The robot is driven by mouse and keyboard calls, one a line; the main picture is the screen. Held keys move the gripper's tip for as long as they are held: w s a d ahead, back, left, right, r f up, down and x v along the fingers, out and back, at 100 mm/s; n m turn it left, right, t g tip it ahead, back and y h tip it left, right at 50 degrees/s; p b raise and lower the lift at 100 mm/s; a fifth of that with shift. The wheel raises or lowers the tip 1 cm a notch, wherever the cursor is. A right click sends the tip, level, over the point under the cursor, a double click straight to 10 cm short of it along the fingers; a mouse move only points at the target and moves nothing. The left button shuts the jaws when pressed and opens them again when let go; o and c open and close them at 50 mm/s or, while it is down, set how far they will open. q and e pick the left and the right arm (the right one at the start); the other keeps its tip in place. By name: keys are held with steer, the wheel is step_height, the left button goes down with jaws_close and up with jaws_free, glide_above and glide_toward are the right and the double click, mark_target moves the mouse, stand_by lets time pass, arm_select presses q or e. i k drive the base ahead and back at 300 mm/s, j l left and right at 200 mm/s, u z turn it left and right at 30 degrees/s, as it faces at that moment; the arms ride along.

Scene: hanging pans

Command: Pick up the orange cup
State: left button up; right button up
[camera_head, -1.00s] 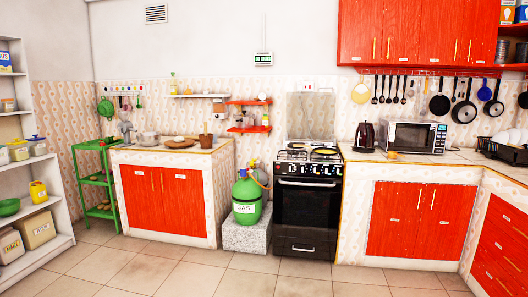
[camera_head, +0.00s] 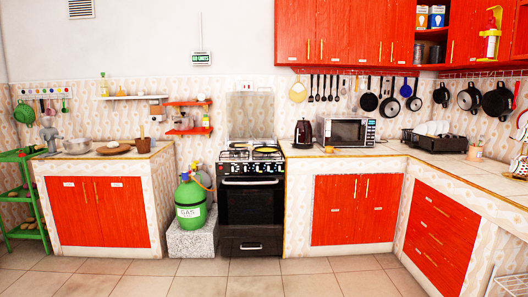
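A small orange object (camera_head: 329,149), which may be the orange cup, sits on the right-hand counter in front of the microwave's lower left corner. It is too small in the picture to make out its shape clearly. Nothing is seen touching it. Neither of my grippers shows in the head view.
The microwave (camera_head: 346,131) and a dark kettle (camera_head: 303,133) stand beside the orange object. The stove (camera_head: 251,195) is left of that counter, with a green gas cylinder (camera_head: 190,202) beside it. Pans hang above the right counter (camera_head: 440,165). The tiled floor (camera_head: 230,278) in front is clear.

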mark_target(328, 150)
steer(key=i+l+z, duration=0.3)
steer(key=i, duration=0.25)
steer(key=i+z, duration=0.4)
steer(key=i, duration=2)
